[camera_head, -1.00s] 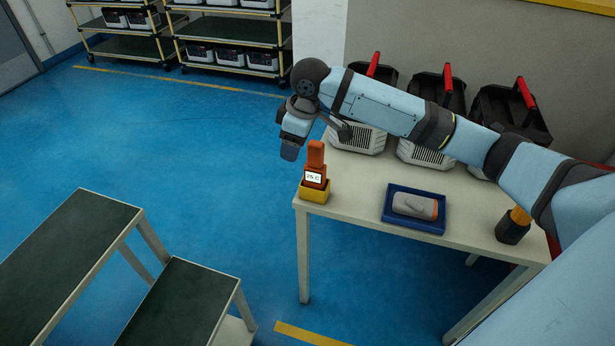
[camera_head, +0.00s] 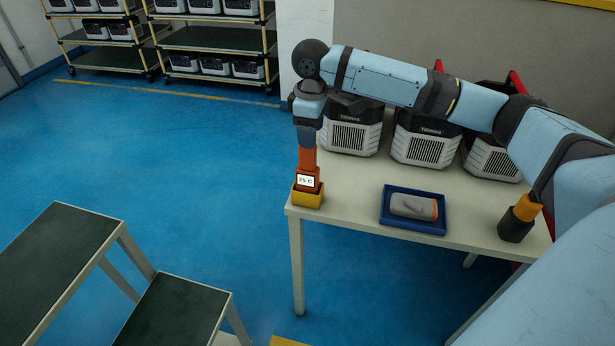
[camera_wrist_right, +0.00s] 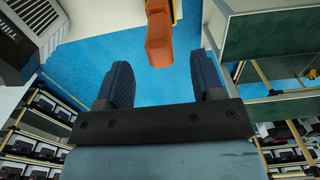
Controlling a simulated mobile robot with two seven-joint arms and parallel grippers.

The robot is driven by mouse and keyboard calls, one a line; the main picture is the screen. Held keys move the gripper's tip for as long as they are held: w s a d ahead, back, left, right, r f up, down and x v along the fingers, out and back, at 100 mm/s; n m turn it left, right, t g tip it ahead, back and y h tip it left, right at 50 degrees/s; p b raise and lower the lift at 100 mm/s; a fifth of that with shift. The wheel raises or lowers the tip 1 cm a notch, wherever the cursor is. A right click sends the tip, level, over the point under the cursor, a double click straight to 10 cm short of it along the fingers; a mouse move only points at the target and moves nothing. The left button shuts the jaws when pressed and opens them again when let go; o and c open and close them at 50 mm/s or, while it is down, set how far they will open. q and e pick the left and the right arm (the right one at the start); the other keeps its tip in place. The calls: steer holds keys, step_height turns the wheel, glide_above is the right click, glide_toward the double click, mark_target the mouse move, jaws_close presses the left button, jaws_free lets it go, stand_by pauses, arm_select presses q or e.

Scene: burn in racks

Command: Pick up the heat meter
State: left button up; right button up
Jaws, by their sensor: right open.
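The heat meter (camera_head: 307,166) is an orange upright handset with a white display reading about 25 C. It stands in a yellow holder (camera_head: 308,198) at the near left corner of the white table. My right gripper (camera_head: 307,136) points down right above the meter and overlaps its top in the head view. In the right wrist view the gripper (camera_wrist_right: 162,76) is open, with nothing between its dark fingers. There the orange meter (camera_wrist_right: 158,40) lies just beyond the fingertips, roughly centred between them. My left gripper is not in view.
The white table (camera_head: 350,205) carries a blue tray (camera_head: 385,222) with a grey and orange device, a dark cup (camera_head: 515,229) with an orange-topped item, and several white-and-black units (camera_head: 348,138) behind. Dark-topped stands (camera_head: 60,250) are at left. Blue floor between is clear.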

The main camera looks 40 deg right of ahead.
steer(key=b, duration=0.1)
glide_above(308, 173)
steer(key=w+d, duration=0.1)
steer(key=w, duration=0.1)
steer(key=f, duration=0.5)
steer(key=shift+s+f, duration=0.15)
steer(key=shift+s, duration=0.05)
jaws_close()
